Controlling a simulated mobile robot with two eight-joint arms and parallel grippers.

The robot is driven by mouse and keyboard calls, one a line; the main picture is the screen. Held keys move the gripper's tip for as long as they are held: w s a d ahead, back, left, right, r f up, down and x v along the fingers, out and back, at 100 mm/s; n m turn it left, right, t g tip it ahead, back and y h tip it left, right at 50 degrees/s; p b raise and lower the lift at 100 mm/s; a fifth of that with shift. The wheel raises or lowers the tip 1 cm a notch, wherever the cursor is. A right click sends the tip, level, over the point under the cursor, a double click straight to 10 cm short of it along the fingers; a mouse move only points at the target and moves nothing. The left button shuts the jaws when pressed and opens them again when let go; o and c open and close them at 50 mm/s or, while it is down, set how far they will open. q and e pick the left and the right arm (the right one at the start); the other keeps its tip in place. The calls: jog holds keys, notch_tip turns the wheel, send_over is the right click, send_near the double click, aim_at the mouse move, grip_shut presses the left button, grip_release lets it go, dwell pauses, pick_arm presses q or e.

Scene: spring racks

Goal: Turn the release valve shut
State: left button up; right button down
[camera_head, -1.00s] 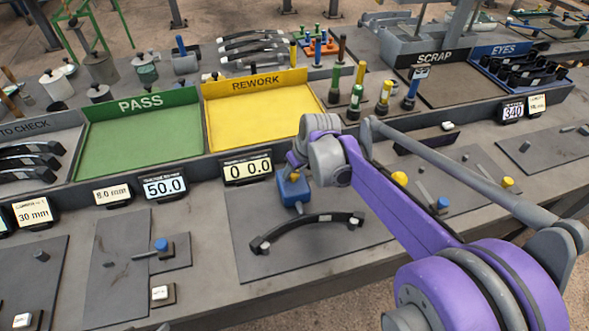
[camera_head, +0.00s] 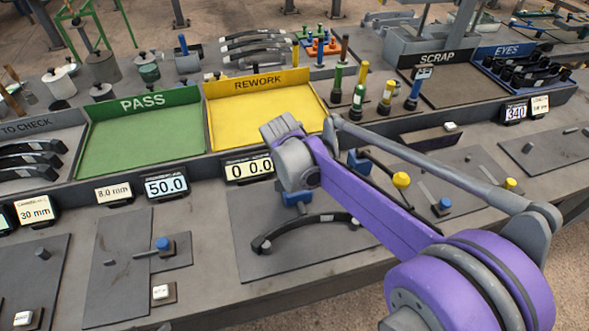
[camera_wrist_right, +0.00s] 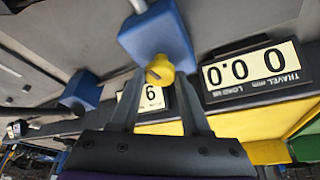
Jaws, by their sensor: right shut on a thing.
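The release valve shows in the right wrist view as a small yellow knob (camera_wrist_right: 160,71) on the face of a blue block (camera_wrist_right: 157,38). My right gripper (camera_wrist_right: 161,77) has its two grey fingers shut on the knob, one on each side. In the head view the blue block (camera_head: 297,198) is partly covered by my right wrist, which hides the knob and the fingers. My left gripper is in neither view.
A display (camera_head: 248,168) reading 0 0.0 stands left of the block. A dark curved spring (camera_head: 305,228) lies in front of it. A second blue block (camera_head: 358,160) and a yellow knob (camera_head: 401,180) are to the right. The yellow REWORK tray (camera_head: 260,112) is behind.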

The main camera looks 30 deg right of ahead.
jog(key=shift+m+g, duration=0.4)
jog(key=shift+m, duration=0.8)
jog(key=shift+c, duration=1.8)
grip_release()
jog(key=v, duration=1)
jog(key=shift+a+r+p, duration=0.35)
jog(key=shift+a+p, duration=0.05)
jog(key=shift+s, duration=0.1)
